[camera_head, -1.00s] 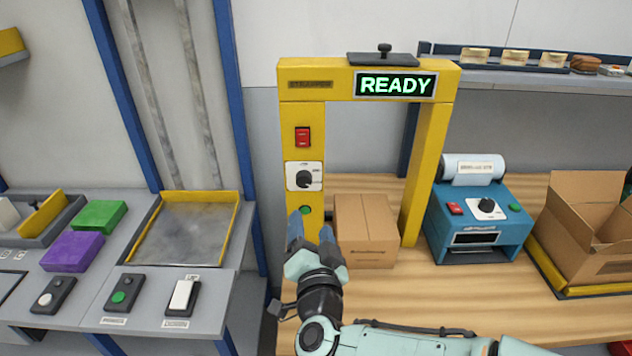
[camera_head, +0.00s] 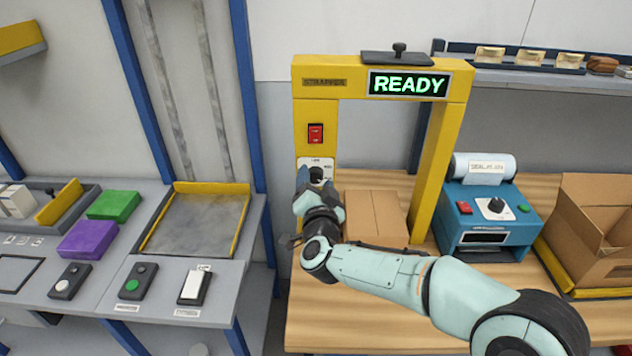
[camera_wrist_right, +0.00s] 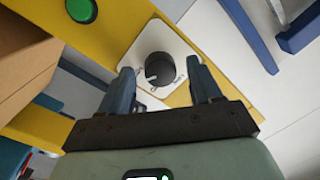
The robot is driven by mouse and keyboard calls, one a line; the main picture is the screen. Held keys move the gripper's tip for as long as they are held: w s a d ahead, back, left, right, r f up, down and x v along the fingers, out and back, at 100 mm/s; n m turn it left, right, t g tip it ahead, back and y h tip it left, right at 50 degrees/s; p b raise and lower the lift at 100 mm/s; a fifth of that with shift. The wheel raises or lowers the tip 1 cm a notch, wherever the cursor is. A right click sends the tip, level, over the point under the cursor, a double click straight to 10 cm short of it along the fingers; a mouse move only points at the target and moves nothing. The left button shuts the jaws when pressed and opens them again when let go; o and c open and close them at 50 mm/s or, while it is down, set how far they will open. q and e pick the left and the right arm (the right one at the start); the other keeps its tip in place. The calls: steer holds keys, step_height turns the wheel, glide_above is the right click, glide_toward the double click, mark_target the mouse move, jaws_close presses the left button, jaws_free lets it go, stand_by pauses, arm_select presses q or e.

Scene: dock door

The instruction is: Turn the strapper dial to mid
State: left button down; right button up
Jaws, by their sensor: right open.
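The yellow strapper frame (camera_head: 304,106) stands on the wooden bench, and its display (camera_head: 407,84) reads READY. The strapper dial is a dark knob on a white plate (camera_head: 313,163) on the frame's left post. In the head view my right gripper (camera_head: 318,174) covers much of the dial. In the right wrist view the dial (camera_wrist_right: 159,68) shows whole, with a light pointer mark toward its lower left. The open right gripper (camera_wrist_right: 165,84) has its two fingers on either side of the dial, with gaps between; I cannot tell how close the tips are in depth. My left gripper is not in view.
A red switch (camera_head: 316,133) sits above the dial, and a green button (camera_wrist_right: 81,10) is on the same post. A cardboard box (camera_head: 376,215) stands under the frame, right of the gripper. A blue sealing machine (camera_head: 489,215) stands farther right.

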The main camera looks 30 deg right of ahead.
steer(key=c, duration=1)
steer(key=shift+c, duration=0.2)
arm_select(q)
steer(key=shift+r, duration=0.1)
